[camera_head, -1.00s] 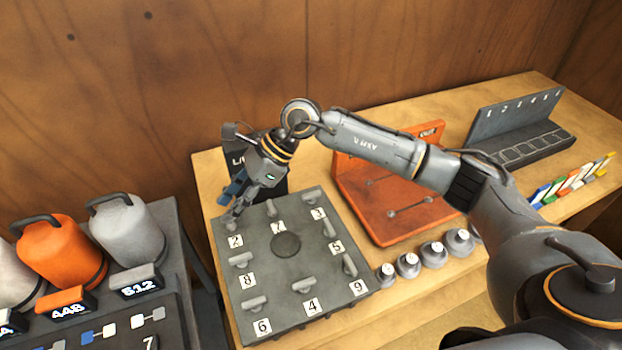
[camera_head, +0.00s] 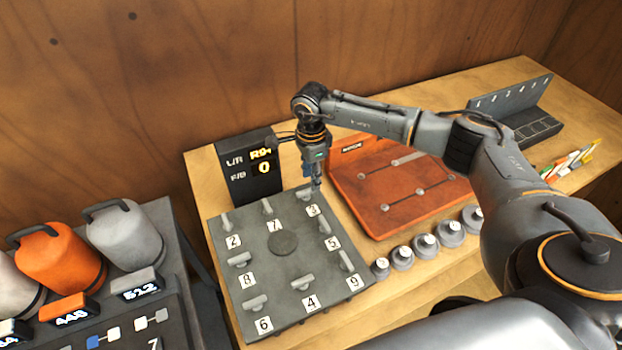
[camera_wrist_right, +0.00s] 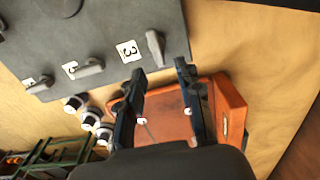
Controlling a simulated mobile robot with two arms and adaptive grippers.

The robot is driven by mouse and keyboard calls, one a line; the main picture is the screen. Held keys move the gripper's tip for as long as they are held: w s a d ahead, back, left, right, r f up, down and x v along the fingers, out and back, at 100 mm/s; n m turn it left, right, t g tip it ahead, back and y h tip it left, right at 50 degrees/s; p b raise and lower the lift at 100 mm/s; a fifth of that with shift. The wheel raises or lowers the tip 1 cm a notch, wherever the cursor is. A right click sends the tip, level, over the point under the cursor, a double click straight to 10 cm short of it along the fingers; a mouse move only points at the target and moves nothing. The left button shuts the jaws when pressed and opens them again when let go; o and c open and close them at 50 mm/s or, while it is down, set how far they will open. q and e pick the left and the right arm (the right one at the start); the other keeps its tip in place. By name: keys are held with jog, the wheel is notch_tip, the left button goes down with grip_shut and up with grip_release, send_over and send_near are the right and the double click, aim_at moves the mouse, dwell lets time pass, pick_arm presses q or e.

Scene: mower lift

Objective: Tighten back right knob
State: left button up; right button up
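A dark grey square plate (camera_head: 262,228) carries several lever-shaped knobs with white number labels. The back right knob (camera_head: 304,194), beside label 3, sits at the plate's back right corner. It also shows in the right wrist view (camera_wrist_right: 155,47), just beyond my fingertips. My right gripper (camera_head: 314,186) points down, above and close to this knob. In the wrist view its two fingers (camera_wrist_right: 160,70) are apart with nothing between them. Whether they touch the knob cannot be told. My left gripper is not in view.
A black display (camera_head: 250,170) behind the plate shows yellow readings, with 0 on the F/B line. An orange panel (camera_head: 400,205) lies right of the plate. Several round grey weights (camera_head: 424,243) line its front. Large canisters (camera_head: 122,236) stand at left.

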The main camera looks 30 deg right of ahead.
aim_at(306, 193)
jog(key=shift+f+p, duration=0.4)
jog(key=shift+f, duration=1.55)
grip_shut()
